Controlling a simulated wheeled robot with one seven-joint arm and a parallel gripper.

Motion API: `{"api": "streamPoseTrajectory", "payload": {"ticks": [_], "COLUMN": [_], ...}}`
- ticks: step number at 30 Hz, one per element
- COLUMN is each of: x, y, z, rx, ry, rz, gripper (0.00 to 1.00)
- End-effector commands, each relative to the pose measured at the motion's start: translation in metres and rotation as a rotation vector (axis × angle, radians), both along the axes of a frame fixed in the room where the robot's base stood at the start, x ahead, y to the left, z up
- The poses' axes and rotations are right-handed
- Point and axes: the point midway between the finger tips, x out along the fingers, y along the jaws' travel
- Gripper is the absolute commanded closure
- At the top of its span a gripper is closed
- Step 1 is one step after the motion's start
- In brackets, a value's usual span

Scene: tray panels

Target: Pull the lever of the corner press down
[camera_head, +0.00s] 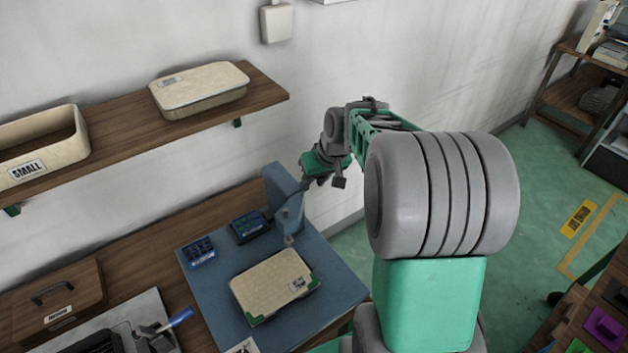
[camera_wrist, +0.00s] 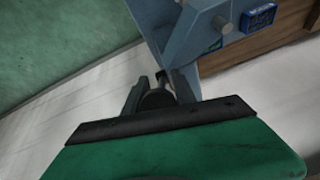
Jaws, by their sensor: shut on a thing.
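The blue corner press (camera_head: 283,187) stands at the back right of a blue work board (camera_head: 340,285). A cream panel with green corners (camera_head: 262,285) lies on the board in front of the press. My gripper (camera_head: 307,183) is beside the upper right of the press. In the wrist view, my gripper (camera_wrist: 160,88) is shut on the dark lever grip (camera_wrist: 156,98), which sits between the fingers, close to the blue press body (camera_wrist: 188,45). Most of the lever is hidden by my gripper, so its exact angle is unclear.
Two small blue boxes, one (camera_head: 198,252) left of the other (camera_head: 249,226), sit on the board behind the panel. A wooden shelf (camera_head: 258,97) with a lidded cream box (camera_head: 200,88) and an open bin (camera_head: 45,140) is on the wall. A brown lidded box (camera_head: 58,300) stands at left.

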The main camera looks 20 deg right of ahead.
Motion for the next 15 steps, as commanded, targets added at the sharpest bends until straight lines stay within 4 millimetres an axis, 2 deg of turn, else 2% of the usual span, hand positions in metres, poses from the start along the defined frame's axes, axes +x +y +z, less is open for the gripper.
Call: {"api": "streamPoseTrajectory", "payload": {"ticks": [1,6,15], "x": [0.0000,0.0000,0.0000], "y": [-0.0001,-0.0001,-0.0001], "z": [0.0001,0.0002,0.0003], "rx": [0.000,0.000,0.000], "ry": [0.000,0.000,0.000], "rz": [0.000,0.000,0.000], "gripper": [0.86,1.00,1.00]}}
